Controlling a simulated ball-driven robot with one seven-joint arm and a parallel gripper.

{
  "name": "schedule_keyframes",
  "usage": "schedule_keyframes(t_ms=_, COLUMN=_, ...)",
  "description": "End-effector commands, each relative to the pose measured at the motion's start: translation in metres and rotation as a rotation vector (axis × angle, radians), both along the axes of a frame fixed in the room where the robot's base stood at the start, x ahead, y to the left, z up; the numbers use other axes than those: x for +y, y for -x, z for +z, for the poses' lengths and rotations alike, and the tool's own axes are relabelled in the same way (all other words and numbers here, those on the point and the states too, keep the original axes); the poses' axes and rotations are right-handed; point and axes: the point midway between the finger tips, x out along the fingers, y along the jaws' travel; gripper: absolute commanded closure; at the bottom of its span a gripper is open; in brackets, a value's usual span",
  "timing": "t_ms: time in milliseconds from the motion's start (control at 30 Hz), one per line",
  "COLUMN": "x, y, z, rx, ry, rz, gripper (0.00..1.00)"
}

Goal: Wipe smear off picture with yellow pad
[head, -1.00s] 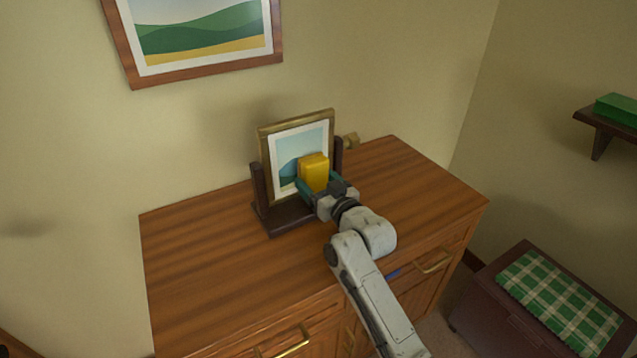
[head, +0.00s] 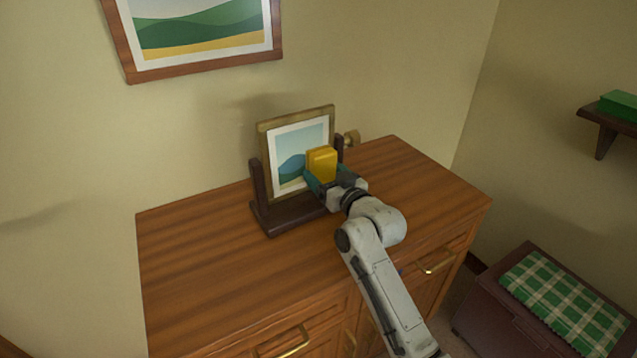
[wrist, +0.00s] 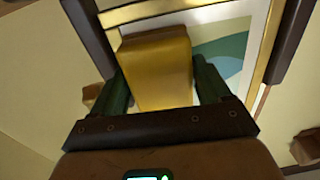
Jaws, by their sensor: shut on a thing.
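The framed picture (head: 284,156) stands in a dark wooden stand (head: 289,219) on the dresser, with a gold-brown frame and a blue-green landscape. My gripper (head: 322,176) is shut on the yellow pad (head: 322,162). The pad is in front of the picture's right side and covers part of it; I cannot tell whether it touches the surface. In the wrist view the yellow pad (wrist: 157,65) sits between the green fingers and hides part of the picture (wrist: 222,50). I see no smear on the parts that show.
The wooden dresser top (head: 210,260) is clear to the left and right of the stand. A larger framed picture (head: 200,73) hangs on the wall above. A chest with a green checked cushion (head: 565,300) stands at the right.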

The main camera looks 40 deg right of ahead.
Motion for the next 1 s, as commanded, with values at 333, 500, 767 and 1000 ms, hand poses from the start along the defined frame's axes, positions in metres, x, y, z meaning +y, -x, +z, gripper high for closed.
schedule_keyframes(t_ms=333, x=-0.012, y=0.002, z=0.0, rx=-0.001, ry=0.002, rz=0.001, gripper=0.48)
schedule_keyframes(t_ms=500, x=-0.007, y=0.0, z=0.003, rx=0.0, ry=-0.001, rz=0.002, gripper=0.48)
schedule_keyframes(t_ms=767, x=0.014, y=-0.007, z=0.004, rx=0.002, ry=0.001, rz=0.003, gripper=0.48)
schedule_keyframes(t_ms=1000, x=0.026, y=-0.01, z=0.002, rx=0.0, ry=0.001, rz=0.002, gripper=0.48)
